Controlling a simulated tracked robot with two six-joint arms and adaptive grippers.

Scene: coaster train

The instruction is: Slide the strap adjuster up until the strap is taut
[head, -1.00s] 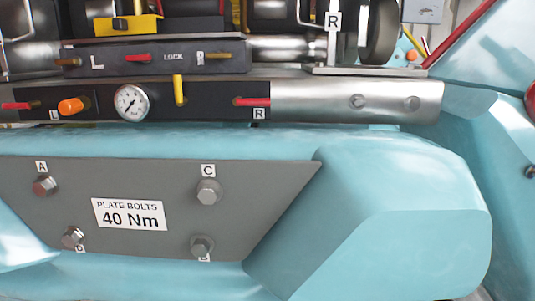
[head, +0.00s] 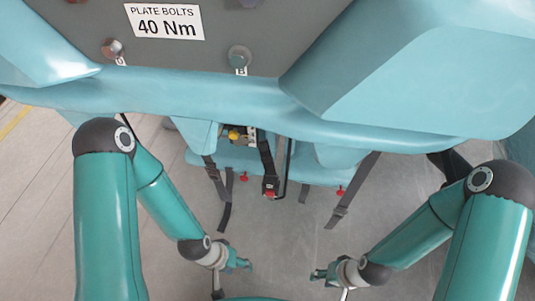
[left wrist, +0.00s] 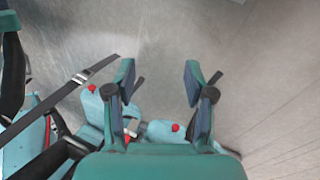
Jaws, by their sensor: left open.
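In the head view, dark straps hang at a pale teal seat: one on the left (head: 225,200) and one on the right (head: 350,198). A silver strap adjuster (left wrist: 80,77) sits on a dark strap (left wrist: 55,98) in the left wrist view; I cannot tell which of the two straps this is. My left gripper (head: 244,264) is low in front of the seat, apart from the straps. In the left wrist view its fingers (left wrist: 159,76) are open and empty, right of the adjuster. My right gripper (head: 320,274) is low, facing the left one; its jaws are too small to read.
A red buckle (head: 270,192) hangs on a central strap. Red knobs (head: 340,191) stick out at the seat (head: 300,172). The big teal body with the grey plate (head: 270,45) overhangs above. Bare grey floor (head: 285,235) lies between the grippers.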

